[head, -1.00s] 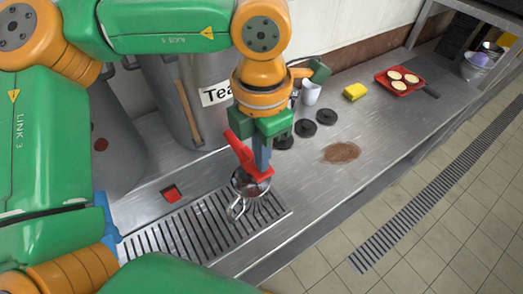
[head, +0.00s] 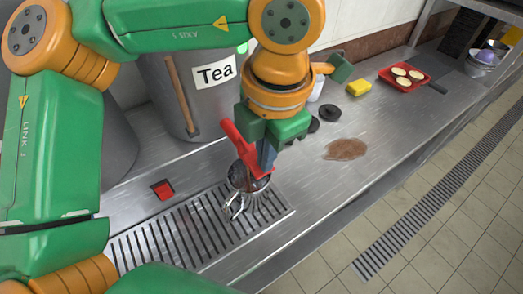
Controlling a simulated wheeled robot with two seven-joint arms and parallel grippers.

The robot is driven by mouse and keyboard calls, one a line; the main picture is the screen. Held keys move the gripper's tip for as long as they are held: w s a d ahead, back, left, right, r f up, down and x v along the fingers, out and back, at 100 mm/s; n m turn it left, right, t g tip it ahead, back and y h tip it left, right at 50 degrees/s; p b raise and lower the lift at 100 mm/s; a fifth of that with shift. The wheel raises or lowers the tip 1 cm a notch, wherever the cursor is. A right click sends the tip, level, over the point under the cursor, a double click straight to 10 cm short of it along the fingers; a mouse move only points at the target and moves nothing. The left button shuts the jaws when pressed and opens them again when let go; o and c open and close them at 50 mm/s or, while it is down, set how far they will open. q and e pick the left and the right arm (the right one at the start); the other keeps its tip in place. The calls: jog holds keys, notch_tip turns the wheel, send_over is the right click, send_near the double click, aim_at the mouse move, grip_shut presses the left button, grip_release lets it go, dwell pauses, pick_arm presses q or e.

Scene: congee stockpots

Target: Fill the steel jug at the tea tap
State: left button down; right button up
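The steel jug (head: 238,190) stands on the drip grate, its handle towards the lower left. Its mouth is partly covered by a red lever-like part (head: 238,142), which looks like the tap's handle. The tap's spout is hidden, and I cannot tell how full the jug is. The big steel urn labelled Tea (head: 160,80) stands behind. My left gripper (head: 267,157) points down above the jug, with a blue finger right beside the red part. The other finger is hidden, so I cannot tell whether it grips the red part. My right gripper is not in view.
The drip grate (head: 165,243) lies along the counter's front.

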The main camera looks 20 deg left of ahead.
pick_arm(q)
jog(key=shift+f+b, duration=0.3)
jog(key=shift+f, duration=0.15)
jog(key=shift+r, duration=0.2)
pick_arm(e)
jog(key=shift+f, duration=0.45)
pick_arm(q)
jog(key=shift+r, duration=0.1)
dwell(4.5)
jog(key=shift+r+p, duration=0.7)
jog(key=shift+p, duration=0.1)
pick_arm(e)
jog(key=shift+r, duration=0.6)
pick_arm(q)
jog(key=shift+r, duration=0.2)
notch_tip(320, 180, up, 3)
jog(key=p, duration=0.3)
jog(key=shift+d+r, duration=0.15)
jog(key=shift+r, duration=0.05)
notch_tip(320, 180, up, 10)
jog(key=s+d+p, duration=0.1)
jog(key=p, duration=0.1)
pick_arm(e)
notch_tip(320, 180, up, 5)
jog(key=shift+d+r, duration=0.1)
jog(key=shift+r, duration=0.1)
